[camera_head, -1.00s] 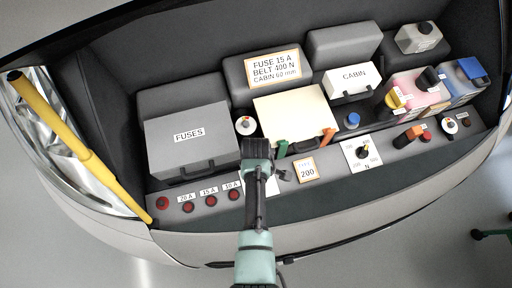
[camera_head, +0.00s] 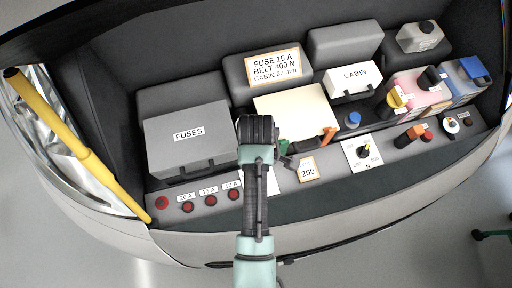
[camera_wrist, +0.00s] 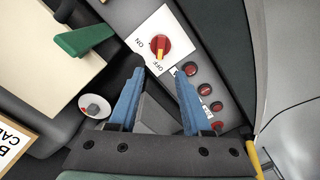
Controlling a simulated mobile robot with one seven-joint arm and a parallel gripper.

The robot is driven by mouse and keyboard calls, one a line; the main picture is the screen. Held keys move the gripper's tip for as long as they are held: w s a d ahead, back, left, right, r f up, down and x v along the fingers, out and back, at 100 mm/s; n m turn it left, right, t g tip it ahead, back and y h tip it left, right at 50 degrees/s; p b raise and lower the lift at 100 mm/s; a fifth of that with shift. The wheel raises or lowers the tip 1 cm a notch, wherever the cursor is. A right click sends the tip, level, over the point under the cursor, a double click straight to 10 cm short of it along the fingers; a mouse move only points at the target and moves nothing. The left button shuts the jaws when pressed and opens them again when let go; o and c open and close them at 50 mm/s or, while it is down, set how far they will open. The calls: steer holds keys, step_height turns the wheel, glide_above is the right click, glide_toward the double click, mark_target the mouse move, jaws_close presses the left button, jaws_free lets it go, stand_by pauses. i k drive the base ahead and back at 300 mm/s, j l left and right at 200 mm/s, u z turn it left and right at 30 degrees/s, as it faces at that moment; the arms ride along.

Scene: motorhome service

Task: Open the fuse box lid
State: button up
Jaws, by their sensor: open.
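The fuse box (camera_head: 188,148) is a large grey case labelled FUSES, at the left of the bay in the head view. Its lid looks shut, and a dark handle shows on its front. My gripper (camera_wrist: 159,74) has its two blue fingers spread apart in the wrist view. A dark grey blocky part (camera_wrist: 155,115) lies between and beyond the fingers; I cannot tell whether it is the box or whether it is touched. In the head view, my wrist is just right of the box and hides the fingers.
A row of red buttons (camera_head: 187,207) lies in front of the box. A red rotary switch (camera_wrist: 160,45) marked ON/OFF is beyond the fingertips. A cream panel (camera_head: 290,108) with green and orange handles is at the right. A yellow pole (camera_head: 55,118) stands at the left.

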mark_target(181, 142)
steer(key=k, duration=1)
